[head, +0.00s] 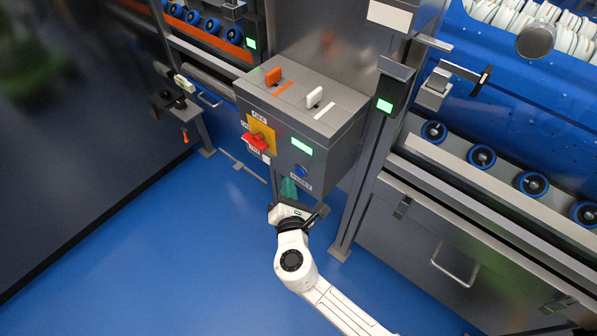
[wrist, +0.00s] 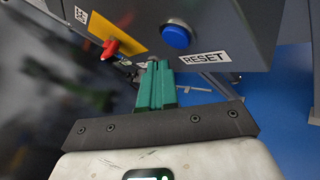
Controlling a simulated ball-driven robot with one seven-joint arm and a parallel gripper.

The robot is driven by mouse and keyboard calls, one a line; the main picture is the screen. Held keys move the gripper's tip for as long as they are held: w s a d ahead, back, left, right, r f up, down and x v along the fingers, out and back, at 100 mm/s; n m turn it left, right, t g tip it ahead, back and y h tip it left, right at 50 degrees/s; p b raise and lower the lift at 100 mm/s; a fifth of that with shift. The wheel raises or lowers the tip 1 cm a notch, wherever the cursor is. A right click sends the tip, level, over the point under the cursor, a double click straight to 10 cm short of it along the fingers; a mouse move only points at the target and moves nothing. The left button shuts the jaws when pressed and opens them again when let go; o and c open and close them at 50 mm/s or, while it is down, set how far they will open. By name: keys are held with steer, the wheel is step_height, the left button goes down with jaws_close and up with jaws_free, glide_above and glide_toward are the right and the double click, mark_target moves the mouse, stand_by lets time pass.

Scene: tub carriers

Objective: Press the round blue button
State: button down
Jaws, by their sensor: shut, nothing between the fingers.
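The round blue button (head: 301,171) sits low on the front face of the grey control box (head: 330,150), above a RESET label. My gripper (head: 288,184), with green fingers, is just below and left of the button in the head view. In the wrist view my gripper (wrist: 155,68) is shut and empty, its fingertips below and slightly left of the button. The tips look apart from the button.
A red rotary switch (head: 257,141) on a yellow plate is left of the button. Orange (head: 274,76) and white (head: 314,96) levers stand on the box top. A metal post (head: 372,160) stands right of the box. Blue floor (head: 170,240) is clear at left.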

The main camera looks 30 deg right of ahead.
steer(key=shift+s+a, duration=0.25)
steer(key=shift+a, duration=0.45)
steer(key=shift+s+a, duration=0.2)
steer(key=shift+a, duration=0.55)
steer(key=shift+s+a, duration=0.25)
steer(key=shift+a, duration=0.45)
